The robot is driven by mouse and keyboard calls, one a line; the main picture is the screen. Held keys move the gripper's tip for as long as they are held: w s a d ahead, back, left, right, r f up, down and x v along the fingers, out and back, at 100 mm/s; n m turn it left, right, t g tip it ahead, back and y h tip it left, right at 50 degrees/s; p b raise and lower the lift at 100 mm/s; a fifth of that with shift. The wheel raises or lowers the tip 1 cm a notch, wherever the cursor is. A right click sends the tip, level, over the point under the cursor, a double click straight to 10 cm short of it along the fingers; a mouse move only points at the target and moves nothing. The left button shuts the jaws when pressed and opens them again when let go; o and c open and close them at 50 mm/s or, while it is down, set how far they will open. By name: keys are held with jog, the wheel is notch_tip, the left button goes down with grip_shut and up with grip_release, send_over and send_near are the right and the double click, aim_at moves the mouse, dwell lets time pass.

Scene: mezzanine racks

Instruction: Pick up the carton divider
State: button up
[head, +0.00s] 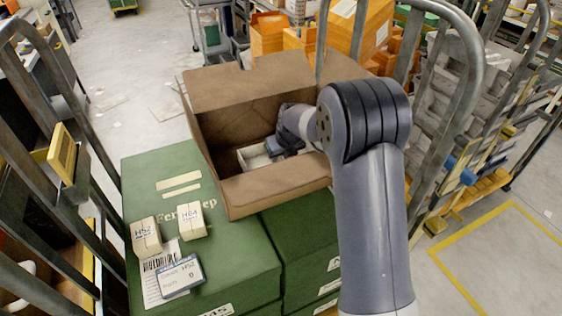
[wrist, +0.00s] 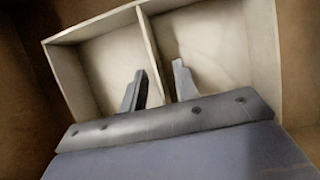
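The carton divider (head: 247,157) is a cream piece with thin upright walls, lying inside the open brown cardboard box (head: 270,190). In the wrist view the divider (wrist: 149,38) shows two compartments with a middle wall between them. My gripper (wrist: 160,70) is open, with one finger on each side of that middle wall. A gap shows between the fingers, and I cannot tell whether either one touches the wall. In the head view my gripper (head: 278,146) reaches down into the box beside the divider, and its fingertips are hidden. The near edge of the divider is hidden behind my gripper.
The box stands on green cartons (head: 200,255). Two small cartons, marked H52 (head: 146,237) and H04 (head: 190,220), and a label card (head: 180,277) lie on the front left one. Metal cage rails (head: 468,110) rise on both sides. Orange bins (head: 268,35) stand behind.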

jog(key=shift+f, duration=0.25)
jog(key=shift+c, duration=0.3)
grip_shut()
jog(key=shift+r, duration=0.15)
